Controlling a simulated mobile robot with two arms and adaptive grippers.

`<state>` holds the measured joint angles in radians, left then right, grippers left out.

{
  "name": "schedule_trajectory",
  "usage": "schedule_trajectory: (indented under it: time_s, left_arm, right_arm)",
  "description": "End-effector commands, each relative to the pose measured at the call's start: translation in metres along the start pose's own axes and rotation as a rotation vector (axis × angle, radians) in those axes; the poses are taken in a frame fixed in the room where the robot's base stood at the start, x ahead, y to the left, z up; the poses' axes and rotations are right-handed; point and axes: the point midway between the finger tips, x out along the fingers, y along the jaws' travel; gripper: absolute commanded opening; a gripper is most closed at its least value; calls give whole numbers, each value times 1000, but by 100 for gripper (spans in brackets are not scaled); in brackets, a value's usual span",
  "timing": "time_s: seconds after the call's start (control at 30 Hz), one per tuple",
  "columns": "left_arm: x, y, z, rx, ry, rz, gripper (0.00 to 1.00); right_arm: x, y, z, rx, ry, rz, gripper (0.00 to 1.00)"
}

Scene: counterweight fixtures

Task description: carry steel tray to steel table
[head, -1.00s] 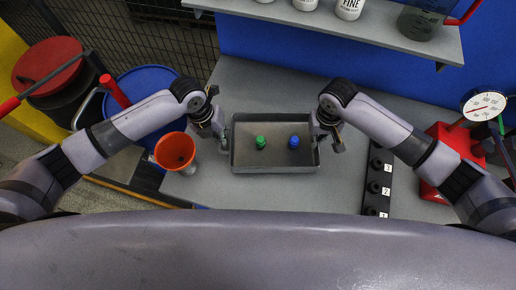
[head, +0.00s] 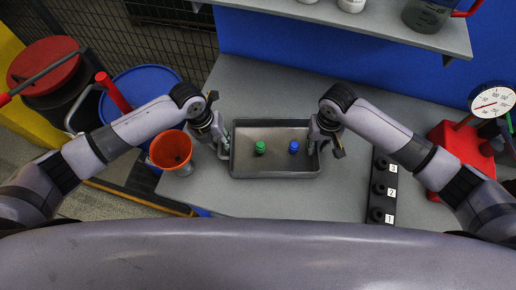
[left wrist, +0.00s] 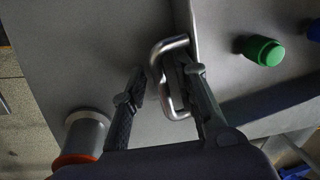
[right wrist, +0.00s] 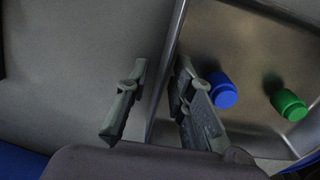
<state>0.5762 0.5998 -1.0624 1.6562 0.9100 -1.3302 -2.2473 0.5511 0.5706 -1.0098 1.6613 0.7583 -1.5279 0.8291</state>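The steel tray (head: 275,171) is a shallow grey rectangle on a grey worktable (head: 265,200). A green knobbed piece (head: 260,148) and a blue one (head: 294,147) stand in it. My left gripper (head: 224,148) is at its left end. In the left wrist view, its fingers (left wrist: 163,82) are apart, with a metal loop handle (left wrist: 168,45) at the right finger. My right gripper (head: 326,145) is at the right end. In the right wrist view, its fingers (right wrist: 160,75) are apart, one outside the tray and one over its rim. The right handle is hidden.
A shelf (head: 380,32) with bottles overhangs the back. Table behind the tray is clear.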

Motion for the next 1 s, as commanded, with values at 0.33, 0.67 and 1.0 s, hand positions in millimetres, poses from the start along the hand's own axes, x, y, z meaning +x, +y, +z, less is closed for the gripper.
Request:
schedule_trajectory:
  time_s: [0.33, 0.67, 1.0]
  left_arm:
    - [-3, -1, 0, 2, -1, -3, 28]
    - [-61, 0, 2, 3, -5, -2, 28]
    - [-114, 0, 1, 0, -1, -1, 28]
  right_arm:
    - [0, -1, 0, -1, 0, -3, 25]
    - [0, -2, 0, -1, 1, -3, 25]
    - [0, -2, 0, -1, 1, -3, 25]
